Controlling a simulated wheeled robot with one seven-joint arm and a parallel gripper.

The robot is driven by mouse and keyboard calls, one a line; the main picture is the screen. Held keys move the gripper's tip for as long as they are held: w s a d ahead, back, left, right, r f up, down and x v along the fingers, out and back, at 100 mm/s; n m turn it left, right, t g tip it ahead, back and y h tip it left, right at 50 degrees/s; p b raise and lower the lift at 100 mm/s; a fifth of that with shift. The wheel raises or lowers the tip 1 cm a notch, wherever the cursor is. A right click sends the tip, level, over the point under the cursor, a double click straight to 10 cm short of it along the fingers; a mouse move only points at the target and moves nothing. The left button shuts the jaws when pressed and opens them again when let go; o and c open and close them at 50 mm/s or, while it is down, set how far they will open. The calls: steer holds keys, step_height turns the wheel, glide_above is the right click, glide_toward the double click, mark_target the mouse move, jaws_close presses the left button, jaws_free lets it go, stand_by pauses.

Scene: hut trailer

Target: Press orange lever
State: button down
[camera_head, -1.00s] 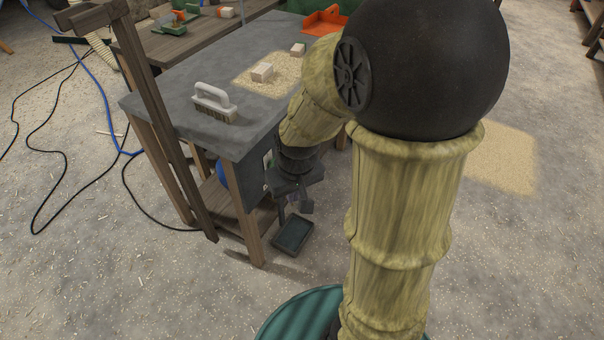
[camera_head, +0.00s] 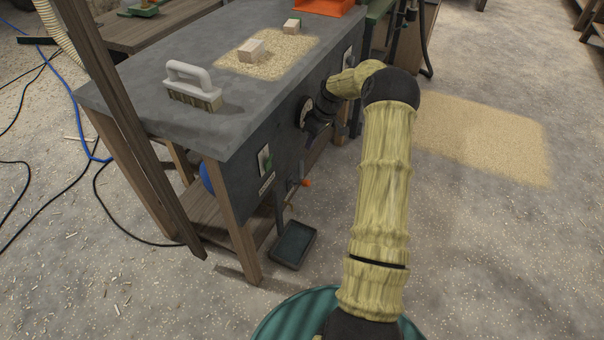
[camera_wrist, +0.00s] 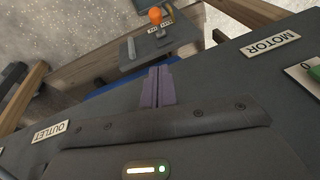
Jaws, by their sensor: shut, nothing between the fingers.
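The orange lever has a ball-shaped orange knob that shows below the bench's dark front panel in the head view (camera_head: 306,183). In the wrist view its orange knob (camera_wrist: 155,16) stands on a short stem on a grey mount with small label plates. My gripper shows as two purple fingers (camera_wrist: 156,86), closed together and empty. They point toward the lever, with a gap between the tips and the knob in the picture. In the head view my gripper is dark against the front panel, above and right of the lever, and its fingertips are hard to make out.
A green switch (camera_head: 264,159) is on the panel. A brush (camera_head: 193,85) lies on the bench top (camera_head: 150,88). A dark tray (camera_head: 293,245) sits low in front.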

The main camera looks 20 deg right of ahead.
steer(key=b, duration=0.4)
glide_above(302, 184)
steer(key=w+d, duration=0.1)
steer(key=w, duration=0.2)
step_height(302, 184, down, 9)
steer(key=f, duration=0.1)
steer(key=s+f, duration=0.1)
steer(key=s+f+b, duration=0.1)
steer(key=shift+d+f, duration=0.35)
steer(key=shift+f, duration=0.05)
steer(key=shift+s, duration=0.1)
steer(key=shift+f, duration=0.1)
steer(key=shift+s+d+f+t+y, duration=0.55)
steer(key=shift+s+t+y, duration=0.1)
steer(key=shift+t+y, duration=0.2)
step_height(302, 184, down, 7)
steer(key=s+d+n+t+y+b, duration=0.1)
steer(key=s+t+y+b, duration=0.1)
steer(key=t+y+b, duration=0.3)
steer(key=t+b, duration=0.1)
steer(key=b, duration=0.3)
steer(key=shift+d+f+t+b, duration=0.15)
steer(key=shift+d+t+b, duration=0.1)
steer(key=shift+t+b, duration=0.1)
